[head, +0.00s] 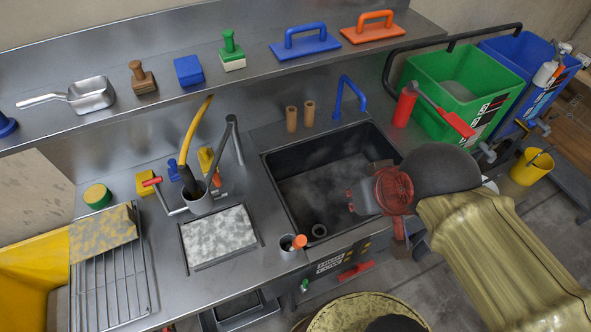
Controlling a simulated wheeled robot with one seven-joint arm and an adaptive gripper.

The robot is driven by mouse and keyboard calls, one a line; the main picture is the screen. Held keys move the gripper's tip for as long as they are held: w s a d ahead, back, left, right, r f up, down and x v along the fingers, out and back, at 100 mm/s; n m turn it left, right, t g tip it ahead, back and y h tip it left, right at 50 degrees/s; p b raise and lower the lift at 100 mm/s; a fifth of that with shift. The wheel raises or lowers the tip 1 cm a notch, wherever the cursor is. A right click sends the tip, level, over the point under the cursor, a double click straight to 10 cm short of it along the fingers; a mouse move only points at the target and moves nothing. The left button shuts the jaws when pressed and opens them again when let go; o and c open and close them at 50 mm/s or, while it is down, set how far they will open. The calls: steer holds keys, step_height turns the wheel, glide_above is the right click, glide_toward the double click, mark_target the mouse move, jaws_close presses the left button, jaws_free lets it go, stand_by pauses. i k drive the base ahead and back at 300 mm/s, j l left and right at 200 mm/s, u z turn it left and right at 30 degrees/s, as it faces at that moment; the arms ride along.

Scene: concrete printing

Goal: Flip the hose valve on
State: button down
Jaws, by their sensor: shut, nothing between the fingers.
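My gripper (353,202) is shut and empty, over the right part of the black sink (275,180). A yellow hose (193,134) with a dark lower end stands in a grey cup (199,202) on the steel counter, left of the sink and well away from my gripper. A red-ended lever (152,181) sits beside that cup. A red handle (355,271) shows low on the counter's front, below my gripper, with a small green piece (305,285) to its left. I cannot tell for certain which of these is the hose valve.
A blue tap (349,92) stands behind the sink. A shelf (120,115) with floats and hand tools runs along the back. Green (452,112) and blue (510,60) bins stand at right. A drying rack (112,285) and small cup (287,247) occupy the counter.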

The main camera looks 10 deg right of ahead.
mark_target(304, 289)
steer(key=k+j, duration=0.3)
steer(key=k+j+z, duration=0.1)
steer(key=k+j, duration=0.15)
steer(key=k, duration=0.2)
steer(key=i+l, duration=0.15)
steer(key=l, duration=0.2)
steer(key=i+l, duration=0.1)
steer(key=l, duration=0.3)
